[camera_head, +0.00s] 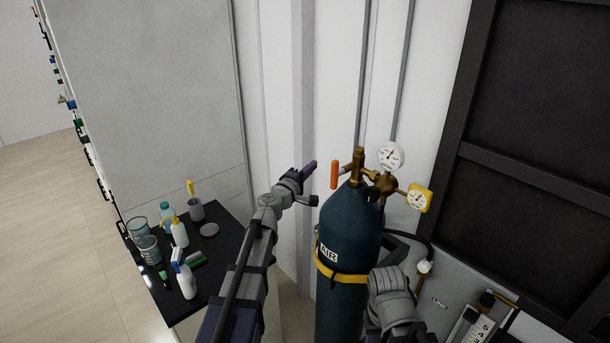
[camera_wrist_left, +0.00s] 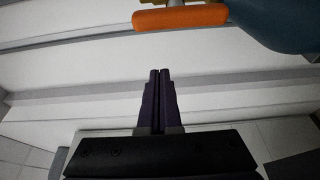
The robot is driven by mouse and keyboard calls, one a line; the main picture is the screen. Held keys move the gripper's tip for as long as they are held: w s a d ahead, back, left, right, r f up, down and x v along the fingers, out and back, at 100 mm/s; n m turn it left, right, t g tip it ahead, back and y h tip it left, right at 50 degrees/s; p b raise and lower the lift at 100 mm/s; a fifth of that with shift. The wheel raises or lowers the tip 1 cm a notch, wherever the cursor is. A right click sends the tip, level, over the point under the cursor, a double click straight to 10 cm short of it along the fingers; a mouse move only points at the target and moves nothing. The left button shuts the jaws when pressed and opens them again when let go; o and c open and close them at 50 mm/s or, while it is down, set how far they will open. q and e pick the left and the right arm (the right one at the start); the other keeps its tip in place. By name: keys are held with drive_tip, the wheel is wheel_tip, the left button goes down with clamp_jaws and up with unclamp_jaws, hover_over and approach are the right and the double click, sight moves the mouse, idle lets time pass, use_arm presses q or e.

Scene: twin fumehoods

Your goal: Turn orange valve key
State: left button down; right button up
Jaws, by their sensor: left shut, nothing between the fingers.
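The orange valve key (camera_head: 335,174) is a short upright bar at the left of the brass valve (camera_head: 355,167) on top of a dark teal gas cylinder (camera_head: 347,225). My left gripper (camera_head: 311,167) is shut and empty, a little to the left of the key and apart from it. In the left wrist view the shut dark fingers (camera_wrist_left: 158,78) point toward the orange key (camera_wrist_left: 180,18), which lies across the top, with a gap between. Part of the teal cylinder (camera_wrist_left: 285,25) shows at top right. My right arm shows at the lower right, but its fingers are not visible.
Two gauges, one white (camera_head: 390,156) and one yellow (camera_head: 419,198), stand right of the valve. A yellow strap (camera_head: 340,275) rings the cylinder. A black bench (camera_head: 222,230) with bottles and beakers is at left. A black-framed panel (camera_head: 540,130) is at right.

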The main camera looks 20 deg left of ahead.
sight(338, 174)
use_arm(q)
drive_tip(key=d, duration=0.4)
drive_tip(key=shift+w, duration=0.3)
drive_tip(key=shift+d, duration=0.1)
drive_tip(key=shift+m+b, duration=0.35)
drive_tip(key=shift+m, duration=0.25)
